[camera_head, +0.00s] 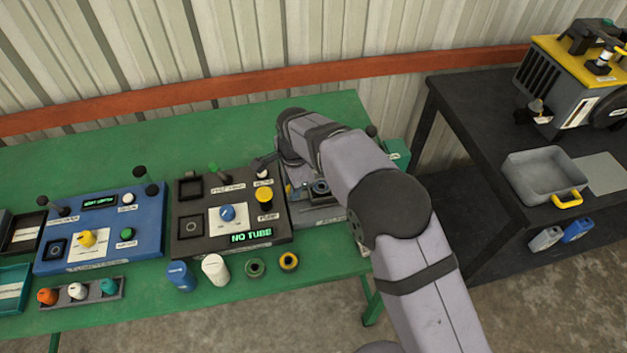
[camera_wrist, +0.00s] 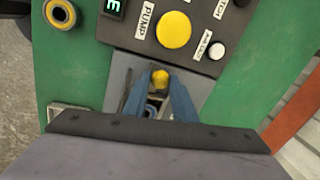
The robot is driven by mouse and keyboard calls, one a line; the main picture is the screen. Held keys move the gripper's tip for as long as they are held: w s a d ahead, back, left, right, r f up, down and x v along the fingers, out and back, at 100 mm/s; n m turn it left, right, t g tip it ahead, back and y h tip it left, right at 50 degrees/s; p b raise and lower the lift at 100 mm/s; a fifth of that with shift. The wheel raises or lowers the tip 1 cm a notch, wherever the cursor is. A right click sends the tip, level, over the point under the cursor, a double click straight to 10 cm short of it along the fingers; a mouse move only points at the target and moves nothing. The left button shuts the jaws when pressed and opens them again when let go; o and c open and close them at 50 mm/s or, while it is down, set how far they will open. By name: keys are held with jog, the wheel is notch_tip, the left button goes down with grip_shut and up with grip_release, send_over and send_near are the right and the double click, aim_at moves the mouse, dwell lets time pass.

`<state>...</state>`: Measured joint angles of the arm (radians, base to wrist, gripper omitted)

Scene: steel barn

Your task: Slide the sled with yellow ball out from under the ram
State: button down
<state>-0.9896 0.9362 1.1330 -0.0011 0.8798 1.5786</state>
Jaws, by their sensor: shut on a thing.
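In the wrist view, my gripper (camera_wrist: 161,84) has its two blue fingers shut on the yellow ball (camera_wrist: 160,76), which shows between the fingertips. The sled under the ball is mostly hidden by the fingers; I cannot tell its outline. A grey metal plate (camera_wrist: 118,80) lies around and below the fingers. In the head view, the grey station (camera_head: 318,213) is partly covered by my arm, and the gripper and ball are hidden there. I cannot make out the ram clearly in either view.
A dark panel (camera_head: 187,238) with a yellow pump button (camera_head: 265,194) stands directly left of the grey station. A blue panel (camera_head: 100,255) is further left. Bottles and rings stand along the front of the green table (camera_head: 330,265). A black bench (camera_head: 465,110) stands at right.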

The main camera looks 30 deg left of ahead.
jog(key=shift+s+a, duration=0.15)
jog(key=shift+a, duration=0.05)
jog(key=c, duration=1.5)
grip_release()
jog(key=shift+o, duration=0.2)
notch_tip(320, 180, up, 7)
jog(key=d+b, duration=0.1)
jog(key=b, duration=0.1)
jog(key=shift+s+r+b, duration=0.15)
jog(key=shift+s+b, duration=0.15)
jog(key=shift+s, duration=0.15)
jog(key=shift+d, duration=0.1)
